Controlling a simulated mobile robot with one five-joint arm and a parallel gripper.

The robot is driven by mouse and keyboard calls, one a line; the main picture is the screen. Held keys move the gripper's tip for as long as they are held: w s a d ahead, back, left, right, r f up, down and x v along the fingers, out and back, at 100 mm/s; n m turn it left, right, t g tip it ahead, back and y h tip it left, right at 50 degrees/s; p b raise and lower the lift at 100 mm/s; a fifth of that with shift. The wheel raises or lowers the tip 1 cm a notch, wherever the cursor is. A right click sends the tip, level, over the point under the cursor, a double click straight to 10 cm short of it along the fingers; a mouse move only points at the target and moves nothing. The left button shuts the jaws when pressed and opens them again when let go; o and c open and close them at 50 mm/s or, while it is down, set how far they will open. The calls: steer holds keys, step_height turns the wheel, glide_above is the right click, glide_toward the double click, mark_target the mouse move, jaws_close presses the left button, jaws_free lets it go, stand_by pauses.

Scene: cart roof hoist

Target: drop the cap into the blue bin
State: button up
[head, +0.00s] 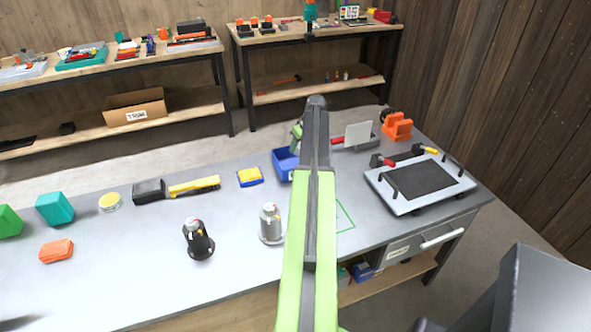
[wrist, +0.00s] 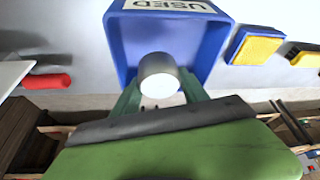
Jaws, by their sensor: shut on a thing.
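The cap (wrist: 158,76) is a short grey cylinder with a pale round end facing the wrist camera. My gripper (wrist: 160,92) is shut on it, with a green finger on either side. The blue bin (wrist: 118,42), labelled "USED", lies behind the cap in the wrist view, and the cap overlaps its open inside. In the head view the blue bin (head: 284,166) stands on the grey workbench, partly hidden by my arm. Part of my gripper (head: 297,132) shows just above the bin there; the cap cannot be made out in that view. How high the cap is held is hard to tell.
A yellow-and-blue sponge (head: 250,177) lies left of the bin. A red-handled scraper (head: 355,136) and orange vise (head: 396,126) are to its right. A black-and-grey tray (head: 420,183) sits at the right end. Black (head: 198,240) and grey (head: 270,224) upright fittings stand nearer.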

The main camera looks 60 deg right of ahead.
step_height(320, 180, down, 3)
steer(key=shift+b, duration=0.9)
steer(key=shift+r, duration=0.1)
steer(key=o, duration=1.4)
steer(key=shift+r, duration=0.1)
